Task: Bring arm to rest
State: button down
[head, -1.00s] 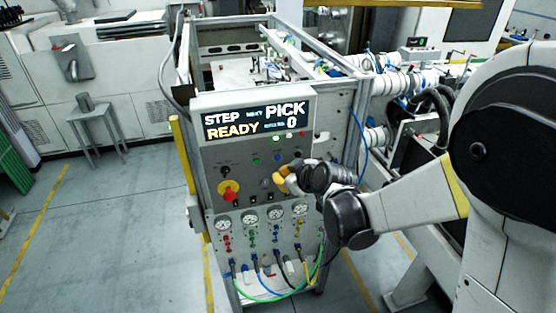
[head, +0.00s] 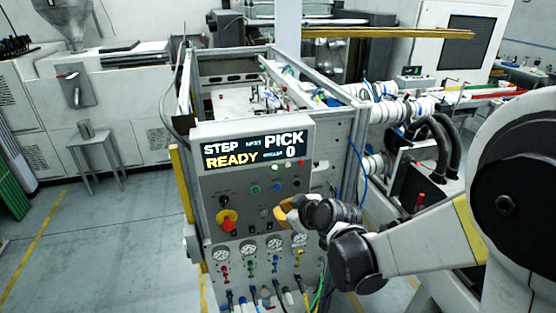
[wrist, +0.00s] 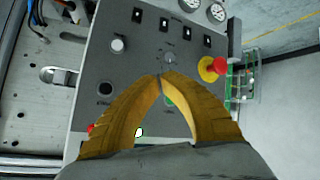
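My gripper (head: 281,213) is in front of the lower middle of a grey control panel (head: 210,185). Its yellow fingers also show in the wrist view (wrist: 160,78), where the tips meet and a narrow gap stays between the curved fingers behind them. Nothing is seen held between them. The fingers hide part of the panel's buttons, and I cannot tell whether the tips touch the panel. The arm reaches in from the right of the head view.
A display (head: 254,148) reads STEP, PICK, READY and 0. A red emergency stop (head: 229,226) sits left of my gripper. Gauges and coloured hoses are below it. A small stool (head: 90,148) stands at the left. White-wrapped pipes (head: 405,108) run at the right. Floor at the left is open.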

jog(key=s+d+f+m+h+b, duration=0.1)
jog(key=s+d+f+m+b, duration=0.2)
jog(key=s+d+f+b, duration=0.2)
jog(key=s+d+f+m+g+h+b, duration=0.1)
jog(key=s+d+f+b, duration=0.4)
jog(key=s+b, duration=0.5)
jog(key=s+d+f+m+g+h+b, duration=0.1)
jog(key=s+d+f+m+h+b, duration=0.2)
jog(key=s, duration=0.7)
jog(key=d+f+m+b, duration=0.2)
jog(key=d+m+b, duration=0.1)
jog(key=d+b, duration=0.1)
jog(key=shift+d+f+b, duration=0.35)
jog(key=shift+d, duration=0.3)
